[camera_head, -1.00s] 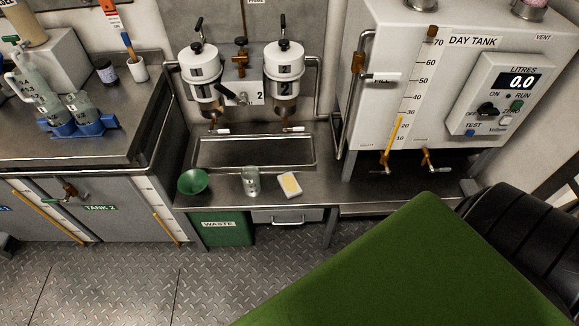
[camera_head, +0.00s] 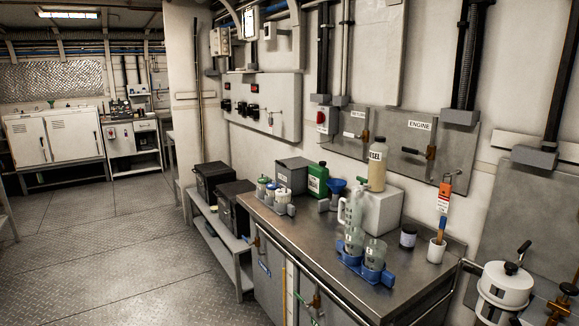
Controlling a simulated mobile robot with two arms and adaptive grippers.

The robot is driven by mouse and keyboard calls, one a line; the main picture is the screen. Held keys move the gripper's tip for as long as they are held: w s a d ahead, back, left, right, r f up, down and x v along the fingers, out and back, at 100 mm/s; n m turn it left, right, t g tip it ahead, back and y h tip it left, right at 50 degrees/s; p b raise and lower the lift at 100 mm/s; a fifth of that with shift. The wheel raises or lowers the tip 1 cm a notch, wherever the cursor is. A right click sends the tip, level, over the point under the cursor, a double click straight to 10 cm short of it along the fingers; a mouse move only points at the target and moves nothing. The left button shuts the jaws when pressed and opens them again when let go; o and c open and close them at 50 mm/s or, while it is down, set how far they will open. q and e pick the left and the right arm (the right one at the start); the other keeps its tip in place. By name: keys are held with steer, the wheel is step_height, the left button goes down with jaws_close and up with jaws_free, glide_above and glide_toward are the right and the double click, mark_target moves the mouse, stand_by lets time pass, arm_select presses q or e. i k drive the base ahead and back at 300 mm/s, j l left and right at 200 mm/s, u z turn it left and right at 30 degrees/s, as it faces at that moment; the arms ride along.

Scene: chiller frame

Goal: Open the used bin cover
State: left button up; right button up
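Two dark lidded boxes stand on a low grey rack left of the steel bench. The farther box (camera_head: 215,184) and the nearer box (camera_head: 234,207) both look covered by dark tops. No label can be read on either, so I cannot tell if one is the used bin. Neither of my grippers is in view.
White cabinets (camera_head: 52,140) stand at the far left. The metal floor (camera_head: 110,250) is clear.

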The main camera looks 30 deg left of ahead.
mark_target(292, 164)
steer(key=i+j+z, duration=0.1)
steer(key=j, duration=0.4)
steer(key=i+j+z, duration=0.1)
steer(key=i+j, duration=0.15)
steer(key=j, duration=0.25)
steer(key=i+j+z, duration=0.1)
steer(key=j, duration=0.4)
steer(key=i+j, duration=0.15)
steer(key=j, duration=0.4)
steer(key=i+j+z, duration=0.15)
steer(key=j, duration=0.35)
steer(key=i+j+z, duration=0.1)
steer(key=j, duration=0.45)
